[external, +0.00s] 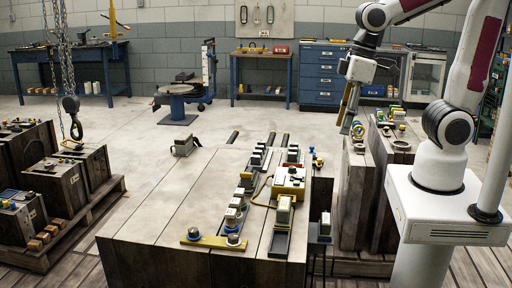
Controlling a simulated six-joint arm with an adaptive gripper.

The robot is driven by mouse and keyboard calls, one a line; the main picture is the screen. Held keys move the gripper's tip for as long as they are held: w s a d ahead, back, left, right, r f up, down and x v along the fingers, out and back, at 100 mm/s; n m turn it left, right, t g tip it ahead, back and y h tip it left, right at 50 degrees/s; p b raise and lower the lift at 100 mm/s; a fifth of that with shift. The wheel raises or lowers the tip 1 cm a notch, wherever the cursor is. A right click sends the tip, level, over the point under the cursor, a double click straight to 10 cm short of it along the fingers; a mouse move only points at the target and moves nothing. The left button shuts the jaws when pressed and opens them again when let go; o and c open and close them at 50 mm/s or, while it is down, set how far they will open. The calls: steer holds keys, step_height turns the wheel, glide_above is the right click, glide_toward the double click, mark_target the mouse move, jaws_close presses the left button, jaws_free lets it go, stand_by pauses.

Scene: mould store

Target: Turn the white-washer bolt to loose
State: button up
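My gripper (346,120) hangs from the arm at the right of the external view, fingers pointing down. Its fingertips are close above the top of a dark mould block (354,195); I cannot tell whether they touch anything. The fingers overlap from this side, so their opening is unclear. Small coloured fittings (358,131) sit on the block just below the fingertips. More coloured fittings (386,130) sit on the block behind. I cannot make out which bolt has the white washer, or its setting.
A large mould block (165,205) with a yellow bar (212,242), clamps and a cable fills the middle. A chain hook (71,105) hangs at left above blocks on a pallet. Blue benches (80,72) and a drawer cabinet (321,75) stand behind. Floor between is mostly clear.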

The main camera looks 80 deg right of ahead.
steer(key=w+a+f+m+g, duration=0.2)
steer(key=w+a+f+m, duration=0.25)
steer(key=w+f, duration=0.4)
steer(key=m+g, duration=0.1)
steer(key=m, duration=1.1)
glide_above(233, 236)
steer(key=s+d, duration=0.1)
steer(key=s, duration=0.2)
step_height(233, 236, down, 12)
steer(key=shift+s+d+f, duration=0.15)
steer(key=shift+f, duration=0.05)
steer(key=w+m, duration=0.1)
steer(key=m, duration=0.1)
steer(key=w+a+r+m, duration=0.1)
steer(key=shift+w+m+t, duration=0.25)
steer(key=shift+w+t, duration=0.05)
steer(key=shift+w+r+m, duration=0.2)
steer(key=shift+w+m, duration=0.15)
steer(key=shift+m, duration=1.85)
steer(key=shift+f, duration=0.15)
steer(key=shift+f, duration=3.75)
